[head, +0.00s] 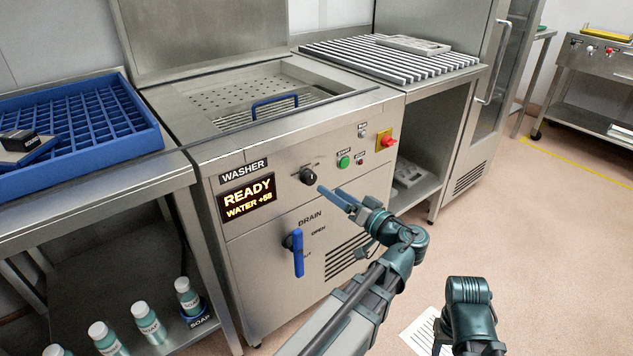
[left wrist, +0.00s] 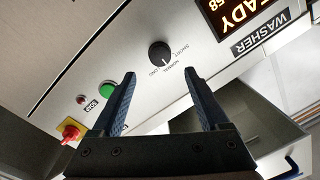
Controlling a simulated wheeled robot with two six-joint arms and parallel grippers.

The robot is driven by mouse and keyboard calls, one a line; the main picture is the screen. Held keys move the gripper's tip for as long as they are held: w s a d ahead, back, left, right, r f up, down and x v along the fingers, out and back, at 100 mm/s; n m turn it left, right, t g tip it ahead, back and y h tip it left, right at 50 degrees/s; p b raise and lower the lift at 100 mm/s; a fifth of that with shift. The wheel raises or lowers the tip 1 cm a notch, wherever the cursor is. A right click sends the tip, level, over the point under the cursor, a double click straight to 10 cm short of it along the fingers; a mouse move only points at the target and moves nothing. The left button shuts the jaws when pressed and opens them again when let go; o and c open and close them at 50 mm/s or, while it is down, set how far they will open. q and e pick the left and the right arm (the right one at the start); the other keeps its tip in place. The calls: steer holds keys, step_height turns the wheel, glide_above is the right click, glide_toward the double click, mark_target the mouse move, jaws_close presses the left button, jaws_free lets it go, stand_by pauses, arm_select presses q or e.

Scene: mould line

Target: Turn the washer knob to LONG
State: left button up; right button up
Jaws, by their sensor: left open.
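The washer knob (head: 308,176) is a round black dial on the steel front of the washer, right of the lit READY display (head: 247,197). It also shows in the left wrist view (left wrist: 159,53), with small SHORT, NORMAL and LONG labels beside it. A pale mark is on its label side, but which label it points to is too small to tell. My left gripper (head: 338,197) is open and empty, its blue fingers a little right of and below the knob in the head view. In the left wrist view the knob appears beyond and between the fingertips (left wrist: 160,74), not touching them.
A green button (head: 344,162) and a red-on-yellow stop switch (head: 386,140) sit right of the knob. The blue drain handle (head: 298,253) juts out below. A blue rack (head: 75,183) stands left, with soap bottles (head: 148,323) underneath.

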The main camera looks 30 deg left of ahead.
mark_target(313, 179)
arm_select(q)
steer(key=x, duration=0.7)
steer(key=shift+a, duration=0.1)
jaws_close()
stand_by(0.3)
